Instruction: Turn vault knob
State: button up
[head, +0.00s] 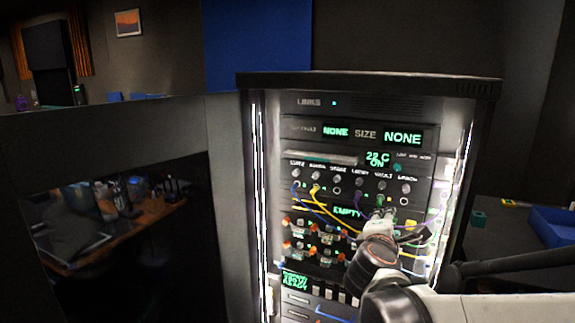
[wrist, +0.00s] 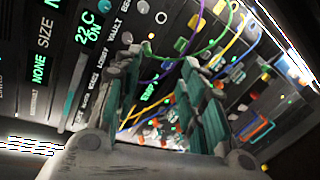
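The vault knob (head: 382,185) is a small grey round knob under the VAULT label, in the row of knobs on the rack's lit panel. In the wrist view the vault knob (wrist: 127,38) shows beside its label, just beyond the tip of my left-hand finger. My gripper (head: 379,213) is in front of the panel, a little below the knob in the head view. In the wrist view my gripper (wrist: 160,62) is open, with cables and panel visible between its fingers. I see no contact with the knob. The fingertips partly cover the panel.
Yellow, purple and green cables (head: 325,205) hang across the panel close to my gripper. Other knobs (head: 338,178) sit along the same row. The rack's side frame (head: 470,150) stands to the right. A blue bin (head: 552,226) is on the surface at far right.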

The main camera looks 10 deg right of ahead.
aim_at(382, 187)
jog(key=w+d+n+t+b, duration=0.1)
jog(key=w+d+n, duration=0.1)
jog(key=w, duration=0.3)
jog(key=w+d+r+n+b, duration=0.1)
jog(key=w+d+n, duration=0.1)
jog(key=w, duration=0.4)
jog(key=w+d+n+t+b, duration=0.1)
jog(key=w+d+n, duration=0.1)
jog(key=w, duration=0.3)
jog(key=shift+w+d+r+t+h, duration=0.1)
jog(key=shift+d+r+t+h, duration=0.05)
jog(key=shift+d, duration=0.25)
jog(key=shift+w+d+r+t+h, duration=0.1)
jog(key=shift+d+t+h, duration=0.05)
jog(key=shift+d, duration=0.25)
grip_shut()
